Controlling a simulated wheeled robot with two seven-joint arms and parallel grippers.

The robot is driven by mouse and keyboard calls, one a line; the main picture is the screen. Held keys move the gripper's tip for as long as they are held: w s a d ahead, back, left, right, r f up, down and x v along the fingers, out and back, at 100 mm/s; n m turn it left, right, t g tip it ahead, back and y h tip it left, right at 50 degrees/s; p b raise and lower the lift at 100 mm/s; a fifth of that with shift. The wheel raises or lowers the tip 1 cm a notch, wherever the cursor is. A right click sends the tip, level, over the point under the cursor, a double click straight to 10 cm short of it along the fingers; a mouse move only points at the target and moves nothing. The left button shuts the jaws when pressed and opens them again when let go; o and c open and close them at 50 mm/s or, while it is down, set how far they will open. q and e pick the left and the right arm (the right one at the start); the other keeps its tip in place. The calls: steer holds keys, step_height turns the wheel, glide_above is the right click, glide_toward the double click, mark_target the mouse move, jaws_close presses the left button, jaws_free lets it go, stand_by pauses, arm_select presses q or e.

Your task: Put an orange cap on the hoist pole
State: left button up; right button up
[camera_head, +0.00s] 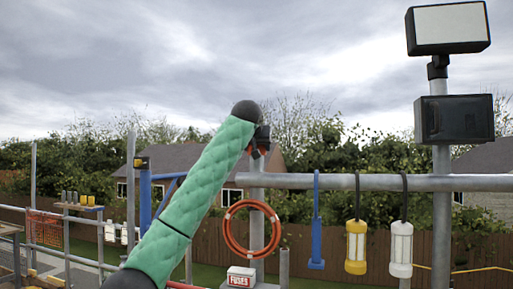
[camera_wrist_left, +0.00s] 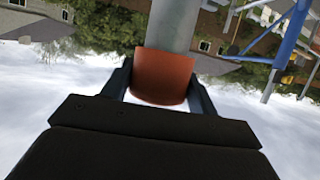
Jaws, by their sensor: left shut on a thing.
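An orange cap (camera_head: 256,151) is at the top end of an upright grey pole (camera_head: 257,207). In the left wrist view the orange cap (camera_wrist_left: 162,76) lies in line with the grey pole (camera_wrist_left: 173,24) and meets its end. I cannot tell how far the cap sits over the pole. My left gripper (camera_head: 261,138) is shut on the cap, with one dark finger on each side of it in the wrist view (camera_wrist_left: 160,88). My green-sleeved left arm reaches up from the lower left. My right gripper is not in view.
A grey horizontal rail (camera_head: 330,181) runs right from near the pole. A blue tool (camera_head: 316,238), a yellow lamp (camera_head: 356,247) and a white lamp (camera_head: 400,250) hang from it. An orange hose coil (camera_head: 229,232) hangs at the pole, above a fuse box (camera_head: 241,277).

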arm_select(q)
steer(key=shift+f+b, duration=0.4)
steer(key=shift+f, duration=0.25)
stand_by(0.4)
steer(key=shift+r+p, duration=0.3)
steer(key=shift+r, duration=0.2)
steer(key=shift+r, duration=0.3)
stand_by(0.7)
stand_by(0.4)
steer(key=shift+f+b, duration=0.35)
steer(key=shift+f, duration=0.4)
